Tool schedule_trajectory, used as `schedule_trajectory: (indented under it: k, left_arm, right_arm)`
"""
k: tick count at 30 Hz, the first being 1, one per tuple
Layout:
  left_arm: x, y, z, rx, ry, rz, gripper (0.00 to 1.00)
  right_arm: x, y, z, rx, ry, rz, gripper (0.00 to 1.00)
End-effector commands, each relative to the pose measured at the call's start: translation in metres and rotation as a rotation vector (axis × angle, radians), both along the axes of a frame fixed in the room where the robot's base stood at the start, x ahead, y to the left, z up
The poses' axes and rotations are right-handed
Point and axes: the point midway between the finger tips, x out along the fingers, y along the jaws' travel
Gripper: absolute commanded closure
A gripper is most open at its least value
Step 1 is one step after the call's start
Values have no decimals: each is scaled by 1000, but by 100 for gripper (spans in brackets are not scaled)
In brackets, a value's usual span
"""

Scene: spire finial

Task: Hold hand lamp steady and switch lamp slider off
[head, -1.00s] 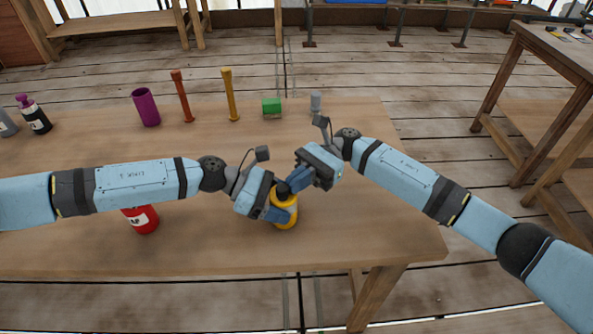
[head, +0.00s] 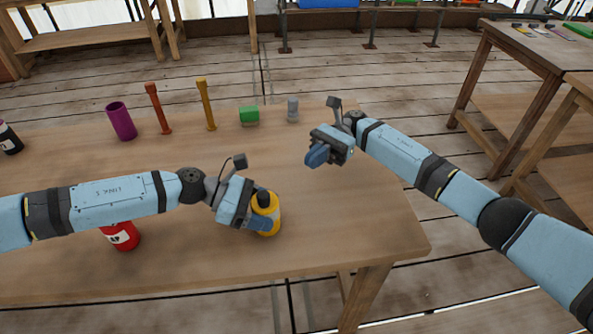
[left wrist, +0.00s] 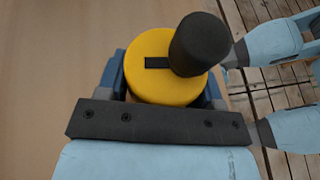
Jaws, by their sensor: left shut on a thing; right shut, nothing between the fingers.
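The hand lamp is a yellow cylinder (head: 267,214) with a black top, upright on the wooden table near its front edge. My left gripper (head: 260,220) is shut around the lamp's body. In the left wrist view the lamp's yellow top (left wrist: 150,60) shows a dark slot and a black cylindrical knob (left wrist: 196,44) at the slot's right end. My right gripper (head: 318,155) is shut and empty, above the table behind and to the right of the lamp, apart from it.
A red labelled bottle (head: 122,235) stands left of the lamp, partly behind my left arm. A purple cup (head: 121,121), a red-brown post (head: 158,108), a yellow post (head: 206,104), a green block (head: 249,116) and a grey piece (head: 292,110) stand along the back. The table's right part is clear.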

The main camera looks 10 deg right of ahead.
Motion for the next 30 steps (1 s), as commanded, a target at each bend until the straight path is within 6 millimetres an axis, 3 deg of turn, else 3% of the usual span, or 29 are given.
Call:
schedule_trajectory:
  k: [6, 18, 19, 22, 23, 30]
  left_arm:
    - [0, 0, 0, 0, 0, 0, 67]
    - [0, 0, 0, 0, 0, 0, 67]
    - [0, 0, 0, 0, 0, 0, 37]
    - [0, 0, 0, 0, 0, 0, 14]
    - [0, 0, 0, 0, 0, 0, 10]
    - [0, 0, 0, 0, 0, 0, 10]
  right_arm:
    - [14, -15, 0, 0, 0, -1, 100]
    - [15, -17, 0, 0, 0, 0, 100]
    - [15, -17, 0, 0, 0, 0, 100]
    - [15, -17, 0, 0, 0, 0, 100]
    - [15, -17, 0, 0, 0, 0, 100]
    - [15, -17, 0, 0, 0, 0, 100]
